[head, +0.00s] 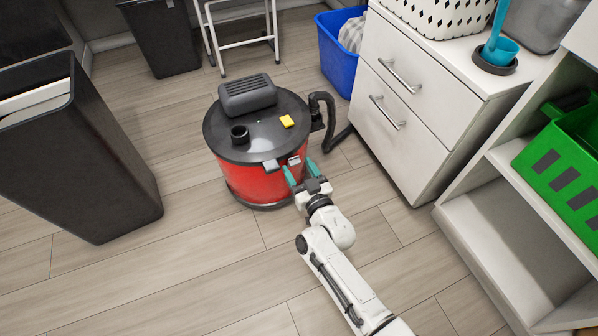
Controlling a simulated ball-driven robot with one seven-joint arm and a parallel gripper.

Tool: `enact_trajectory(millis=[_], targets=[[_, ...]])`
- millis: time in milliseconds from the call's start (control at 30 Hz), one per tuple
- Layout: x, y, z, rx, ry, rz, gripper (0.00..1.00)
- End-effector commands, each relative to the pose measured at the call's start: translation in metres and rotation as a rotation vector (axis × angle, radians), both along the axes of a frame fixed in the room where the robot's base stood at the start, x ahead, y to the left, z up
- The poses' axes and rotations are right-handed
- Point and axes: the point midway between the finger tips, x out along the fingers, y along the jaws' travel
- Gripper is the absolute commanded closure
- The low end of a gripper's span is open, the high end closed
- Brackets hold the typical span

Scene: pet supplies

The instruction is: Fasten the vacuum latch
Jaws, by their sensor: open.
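The vacuum (248,185) stands upright on the floor in the middle of the head view. It has a red drum and a black lid (262,135) with a grey motor housing, a round port and a yellow switch. A grey latch (271,164) shows at the lid's front edge, and a light catch lies near it on the drum. My gripper (298,176) is at the vacuum's front right with its green fingers apart, one on each side of the catch area. Whether the fingers touch the latch or drum cannot be told. The gripper partly hides the drum's right side.
A black hose (333,120) hangs at the vacuum's right. A white drawer cabinet (405,110) stands close on the right, with an open shelf (505,215) nearer. A tall black bin (95,160) stands left. A blue bin (335,75) stands behind. Floor at front left is clear.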

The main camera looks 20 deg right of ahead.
Motion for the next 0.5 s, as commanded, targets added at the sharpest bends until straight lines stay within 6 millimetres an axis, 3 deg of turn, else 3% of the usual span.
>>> enact_trajectory(millis=[367, 500], targets=[[0.0050, -0.0003, 0.0006, 0.001, 0.001, 0.000, 0.39], [0.0049, -0.0003, 0.0004, 0.001, 0.001, 0.000, 0.53]])
